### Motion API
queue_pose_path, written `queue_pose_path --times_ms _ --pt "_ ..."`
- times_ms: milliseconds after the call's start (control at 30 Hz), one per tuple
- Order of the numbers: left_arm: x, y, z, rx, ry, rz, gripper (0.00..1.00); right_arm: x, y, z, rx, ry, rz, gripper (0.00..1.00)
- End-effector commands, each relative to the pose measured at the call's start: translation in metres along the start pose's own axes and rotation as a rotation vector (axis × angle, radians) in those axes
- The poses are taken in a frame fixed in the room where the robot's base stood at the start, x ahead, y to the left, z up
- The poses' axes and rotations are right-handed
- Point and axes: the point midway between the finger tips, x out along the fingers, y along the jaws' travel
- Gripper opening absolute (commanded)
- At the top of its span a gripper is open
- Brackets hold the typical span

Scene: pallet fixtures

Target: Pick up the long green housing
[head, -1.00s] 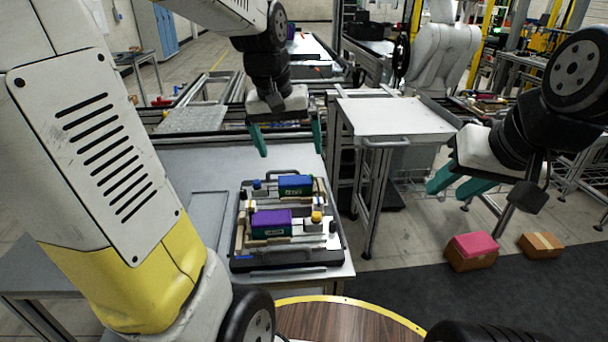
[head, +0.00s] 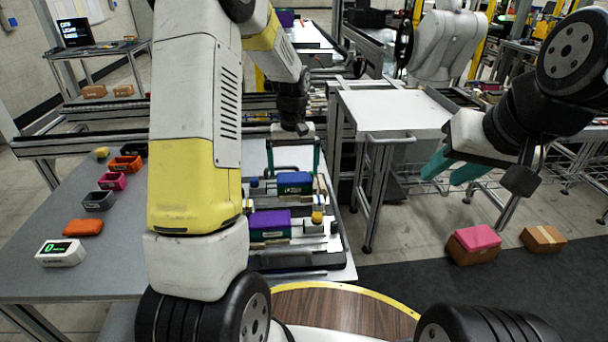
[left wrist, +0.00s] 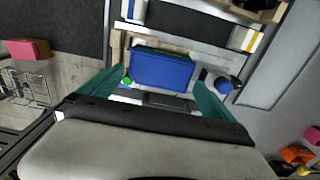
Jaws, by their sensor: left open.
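No wholly green long housing shows plainly. A blue-topped block with a dark green front (head: 295,184) sits in the fixture tray (head: 300,261) on the table; a purple-topped block with a dark green front (head: 269,223) sits nearer. My left gripper (head: 294,170) is open above the blue-topped block, its teal fingers at either side. In the left wrist view this block (left wrist: 162,69) lies between the open fingers, apart from them as far as I can tell. My right gripper (head: 442,180) is open and empty, out over the floor at right.
Small bins, including an orange one (head: 83,228) and a grey one (head: 98,201), and a white scale (head: 61,253) stand on the left table. Beside the blue-topped block is a dark blue knob (left wrist: 223,85). A white cart (head: 392,116) stands right of the tray.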

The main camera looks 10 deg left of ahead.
Motion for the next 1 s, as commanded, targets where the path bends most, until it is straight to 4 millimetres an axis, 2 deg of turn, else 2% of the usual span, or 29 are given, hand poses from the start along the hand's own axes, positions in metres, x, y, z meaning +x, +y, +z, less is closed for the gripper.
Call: queue_pose_path --times_ms 100,200,467,733,1000 --pt "0.019 0.0 0.001 0.0 -0.003 -0.001 1.0 0.0 0.0 0.0 0.0 0.0 0.0 0.36" --pt "0.028 0.0 0.0 0.0 -0.001 0.0 1.0 0.0 0.0 0.0 0.0 0.0 0.0 0.36" --pt "0.03 0.0 0.0 0.0 0.001 0.0 1.0 0.0 0.0 0.0 0.0 0.0 0.0 0.36" --pt "0.03 0.0 0.0 0.001 0.0 0.0 0.47 0.0 0.0 0.0 0.0 0.0 0.0 0.36" --pt "0.026 0.001 0.0 0.001 0.002 0.001 0.45 0.0 0.0 0.0 0.0 0.0 0.0 0.36"
